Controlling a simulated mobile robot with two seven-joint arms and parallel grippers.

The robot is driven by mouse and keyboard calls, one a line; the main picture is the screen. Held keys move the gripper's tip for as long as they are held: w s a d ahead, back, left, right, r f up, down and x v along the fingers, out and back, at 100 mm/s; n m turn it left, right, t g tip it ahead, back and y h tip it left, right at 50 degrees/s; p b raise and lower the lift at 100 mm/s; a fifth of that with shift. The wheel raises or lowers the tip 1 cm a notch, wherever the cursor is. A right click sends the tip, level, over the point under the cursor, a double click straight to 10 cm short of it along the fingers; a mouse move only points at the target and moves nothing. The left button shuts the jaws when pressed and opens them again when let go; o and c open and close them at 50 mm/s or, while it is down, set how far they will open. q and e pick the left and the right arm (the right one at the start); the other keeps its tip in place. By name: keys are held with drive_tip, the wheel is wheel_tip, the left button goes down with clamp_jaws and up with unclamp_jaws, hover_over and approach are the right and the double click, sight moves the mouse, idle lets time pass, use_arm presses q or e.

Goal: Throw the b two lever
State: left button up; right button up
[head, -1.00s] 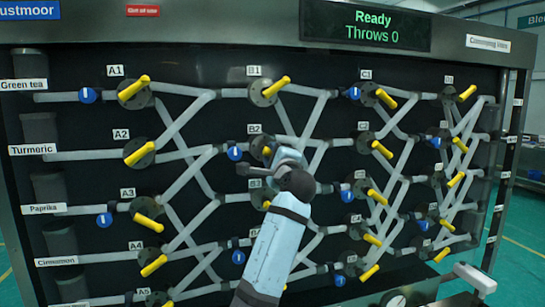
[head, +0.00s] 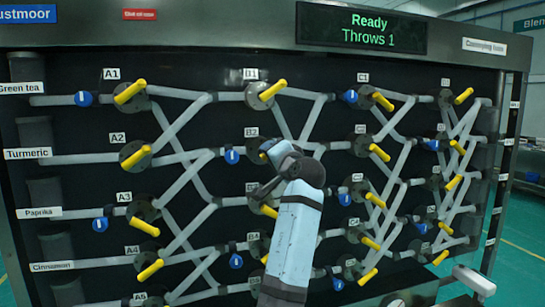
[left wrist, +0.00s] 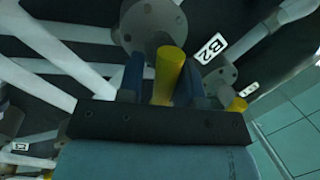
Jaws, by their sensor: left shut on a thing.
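The B2 label (head: 251,132) is in the second row of the B column on the panel. Its round plate (head: 252,147) is partly covered by my left gripper (head: 272,150), so its lever is hidden in the head view. In the left wrist view, the yellow B2 lever (left wrist: 168,75) stands between the two blue fingers of my left gripper (left wrist: 162,68), which is shut on it. My right gripper is not in view.
Yellow levers B1 (head: 272,90), A2 (head: 136,156) and C2 (head: 379,152) surround B2. The lever below (head: 268,210) is partly behind my arm. Pale pipes cross the black panel. The display (head: 362,28) reads "Ready, Throws 1".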

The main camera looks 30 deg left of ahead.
use_arm(q)
drive_tip(key=shift+s+a+r+n, duration=0.1)
drive_tip(key=shift+r+n, duration=0.3)
drive_tip(key=shift+n, duration=0.3)
drive_tip(key=o, duration=0.7)
drive_tip(key=shift+s, duration=0.15)
drive_tip(key=shift+f, duration=0.1)
drive_tip(key=v, duration=1.3)
drive_tip(key=shift+d, duration=0.4)
drive_tip(key=shift+s+d, duration=0.1)
